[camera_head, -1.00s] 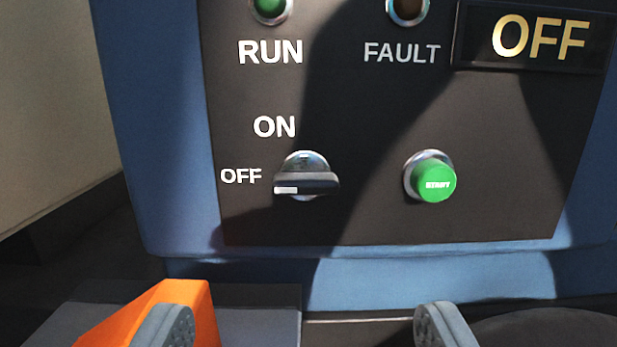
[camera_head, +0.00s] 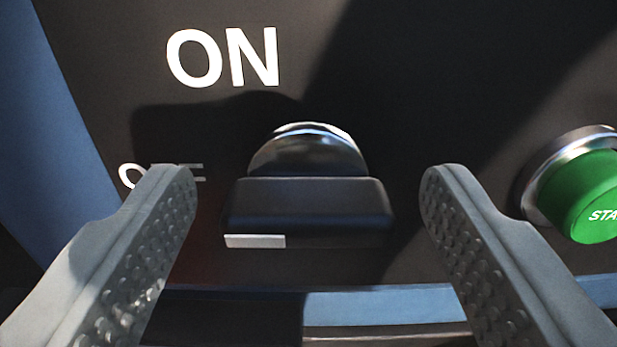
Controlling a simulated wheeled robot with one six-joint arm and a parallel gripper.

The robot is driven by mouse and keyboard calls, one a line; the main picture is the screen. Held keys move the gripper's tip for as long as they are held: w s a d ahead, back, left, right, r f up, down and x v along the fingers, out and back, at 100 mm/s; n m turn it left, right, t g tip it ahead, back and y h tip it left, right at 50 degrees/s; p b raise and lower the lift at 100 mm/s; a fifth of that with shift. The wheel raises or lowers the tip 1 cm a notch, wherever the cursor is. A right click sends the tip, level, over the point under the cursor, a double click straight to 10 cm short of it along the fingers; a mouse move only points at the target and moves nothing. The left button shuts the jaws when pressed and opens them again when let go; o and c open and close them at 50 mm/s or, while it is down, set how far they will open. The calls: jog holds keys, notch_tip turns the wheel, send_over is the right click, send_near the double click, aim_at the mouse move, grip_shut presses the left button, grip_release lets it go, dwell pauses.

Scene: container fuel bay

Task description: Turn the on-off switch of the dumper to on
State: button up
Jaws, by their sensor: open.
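The on-off switch (camera_head: 308,208) is a black rotary handle on a round silver base, mounted on the dark panel. Its handle lies level, with the white mark at its left end, on the side of the OFF label. The white ON label (camera_head: 222,57) stands above and left of it. My gripper (camera_head: 310,190) is open, with one grey ridged finger left of the handle and one right of it. Gaps show between both fingers and the handle. The left finger covers part of the OFF label (camera_head: 132,175).
The green START button (camera_head: 588,195) in its silver ring sits to the right, beyond my right finger. The panel's blue housing (camera_head: 65,85) shows at the left and below. The panel between the switch and button is bare.

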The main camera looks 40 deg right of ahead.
jog(key=c, duration=1)
jog(key=shift+m, duration=0.4)
jog(key=m, duration=0.5)
jog(key=shift+d, duration=0.1)
jog(key=m, duration=0.6)
jog(key=shift+s+f, duration=0.1)
